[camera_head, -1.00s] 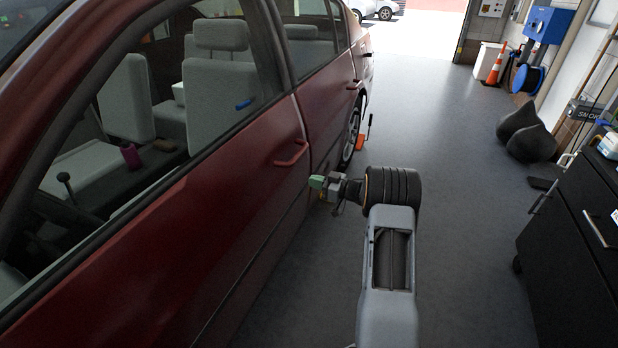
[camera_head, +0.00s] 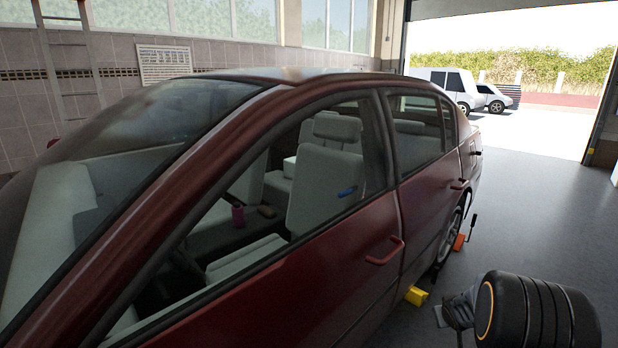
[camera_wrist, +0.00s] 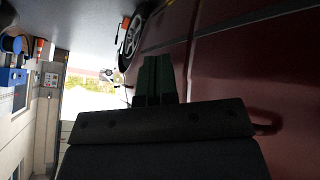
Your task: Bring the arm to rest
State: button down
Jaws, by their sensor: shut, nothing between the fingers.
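My gripper shows in the wrist view as two dark green fingers (camera_wrist: 153,80) pressed together, shut with nothing between them. The red car's side is to the right of the fingers in that view. The red car (camera_head: 330,285) fills the left and middle, doors shut. An orange jack (camera_head: 459,242) with an upright dark handle stands on the floor by the rear wheel. It also shows in the wrist view (camera_wrist: 125,25).
A yellow block (camera_head: 417,296) lies on the floor close to the car's side, near my wrist. Grey floor (camera_head: 550,220) is clear on the right toward the open garage door. White vehicles (camera_head: 445,85) stand outside. An orange cone (camera_wrist: 39,45) is by the wall.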

jog(key=s+a+r+g+y+p, duration=0.1)
jog(key=s+a+r+p, duration=0.5)
jog(key=s+a+r, duration=0.5)
jog(key=s+a+r+g+y+p, duration=0.2)
jog(key=s+a+r+p, duration=0.4)
jog(key=s+a+r, duration=0.6)
notch_tip(320, 180, up, 5)
jog(key=shift+s+a+r+y+p, duration=0.1)
jog(key=shift+s+a+y+p, duration=0.05)
jog(key=shift+a+y+p, duration=0.15)
